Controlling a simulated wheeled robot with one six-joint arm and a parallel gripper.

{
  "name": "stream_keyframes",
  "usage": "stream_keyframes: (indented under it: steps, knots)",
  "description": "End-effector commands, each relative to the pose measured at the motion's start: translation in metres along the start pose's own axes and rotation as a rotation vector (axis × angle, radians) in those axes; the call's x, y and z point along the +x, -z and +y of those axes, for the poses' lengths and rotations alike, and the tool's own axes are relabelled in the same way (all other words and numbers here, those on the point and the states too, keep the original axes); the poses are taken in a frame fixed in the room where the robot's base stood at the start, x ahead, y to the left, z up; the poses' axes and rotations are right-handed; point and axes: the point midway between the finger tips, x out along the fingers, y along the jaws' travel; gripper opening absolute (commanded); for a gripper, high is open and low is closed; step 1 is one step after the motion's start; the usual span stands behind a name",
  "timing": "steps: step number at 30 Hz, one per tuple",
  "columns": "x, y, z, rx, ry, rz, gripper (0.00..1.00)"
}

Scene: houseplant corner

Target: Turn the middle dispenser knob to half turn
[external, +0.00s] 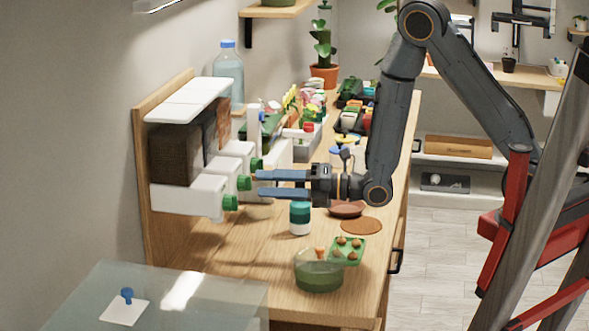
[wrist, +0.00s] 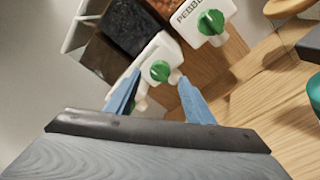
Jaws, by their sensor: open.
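The dispenser (external: 190,195) stands against the left wall with three white spouts and green knobs. The middle knob (external: 244,182) is round and green with a raised grip bar; its turn angle is hard to read. In the wrist view the middle knob (wrist: 159,71) shows between and beyond my blue fingertips. My gripper (external: 260,184) is open, level, and just right of the middle knob, with a finger on either side of its line. I see no clear contact. The near knob (external: 230,202) and far knob (external: 256,163) flank it.
The far knob's block (wrist: 211,22) carries partly readable lettering. On the bench below my gripper stand a teal-and-white bottle (external: 300,218), a green bowl (external: 319,272) and a green tray (external: 348,250). Brown saucers (external: 361,226) lie to the right. Potted plants crowd the back.

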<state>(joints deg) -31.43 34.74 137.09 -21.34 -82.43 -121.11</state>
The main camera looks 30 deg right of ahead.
Motion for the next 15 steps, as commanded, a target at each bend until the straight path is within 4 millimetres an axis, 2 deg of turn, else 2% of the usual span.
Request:
stream_keyframes:
  steps: [6,15]
  knots:
    - [0.027,-0.001,0.001,0.001,0.001,0.0,0.48]
    - [0.034,0.0,0.0,0.002,0.001,0.0,0.48]
